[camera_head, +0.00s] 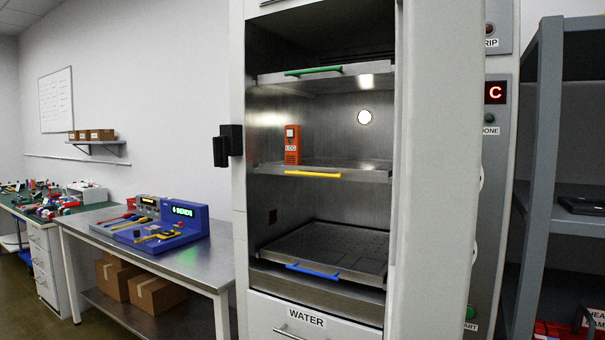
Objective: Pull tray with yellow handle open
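The tray with the yellow handle (350,170) is the middle of the metal trays inside an open cabinet. Its yellow handle (313,174) runs along the front edge, left of centre. An orange device (292,145) with a label stands upright on the left part of this tray. The tray's front edge looks roughly in line with the cabinet opening. My gripper is not visible in this view.
Above is a tray with a green handle (313,71); below is one with a blue handle (312,270). The cabinet door (432,180) stands open on the right. A drawer labelled WATER (305,319) is underneath. A steel workbench (205,262) stands left.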

